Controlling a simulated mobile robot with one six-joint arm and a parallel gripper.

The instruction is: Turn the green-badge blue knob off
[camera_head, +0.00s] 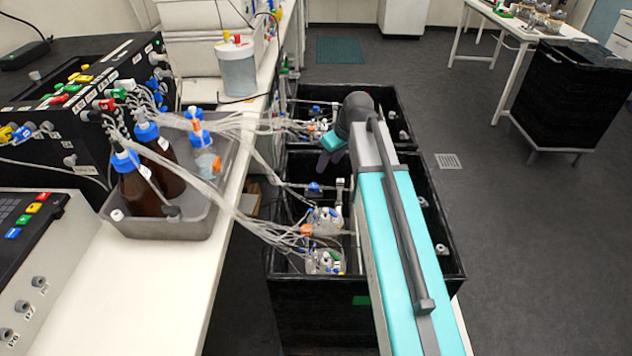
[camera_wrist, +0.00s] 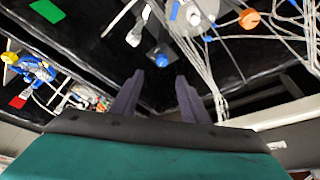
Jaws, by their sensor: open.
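A green badge (camera_head: 361,300) is on the front wall of the nearer black shaker box. A green patch (camera_wrist: 47,11) also shows at the top left of the wrist view. A blue knob (camera_head: 314,187) stands inside the nearer box toward its back. In the wrist view a blue knob (camera_wrist: 161,59) on a grey base lies just beyond my fingertips, roughly centred between them. My gripper (camera_wrist: 160,80) is open with nothing between its fingers. In the head view my gripper (camera_head: 328,160) hangs over the back of the nearer box, pointing down; my arm hides part of the box.
Glass vessels (camera_head: 325,220) with tubes stand in the nearer box. Tube bundles (camera_head: 250,215) run from the grey bottle tray (camera_head: 165,226) across the gap. A second black box (camera_head: 384,97) lies behind. The grey floor (camera_head: 500,220) at right is largely clear.

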